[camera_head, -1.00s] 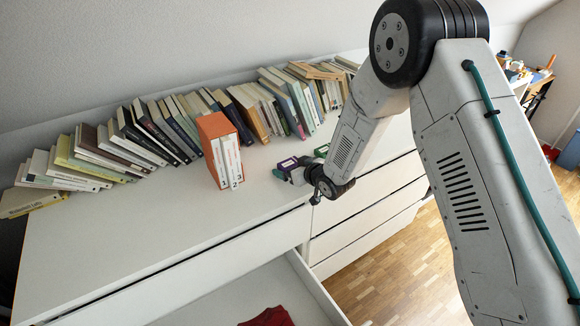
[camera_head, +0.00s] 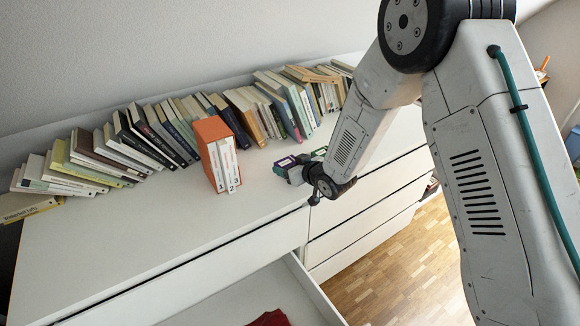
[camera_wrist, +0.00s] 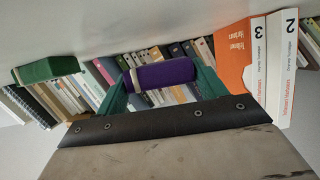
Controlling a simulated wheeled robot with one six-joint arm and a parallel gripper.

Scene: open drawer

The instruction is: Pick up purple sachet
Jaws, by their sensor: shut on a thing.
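The purple sachet (camera_wrist: 162,75) is held between the two green fingers of my gripper (camera_wrist: 160,84) in the wrist view, near the middle of the picture. My gripper is shut on it. In the head view the sachet (camera_head: 285,161) shows as a small purple patch at the tip of my gripper (camera_head: 289,168), low over the white dresser top (camera_head: 130,245), right of the orange book box. Whether it touches the dresser top is hard to tell.
A green item (camera_wrist: 47,69) lies beside my gripper; it also shows in the head view (camera_head: 319,152). The orange box with white volumes (camera_head: 212,150) stands left. A row of books (camera_head: 150,140) lines the wall. An open drawer (camera_head: 240,300) holds red cloth (camera_head: 269,319).

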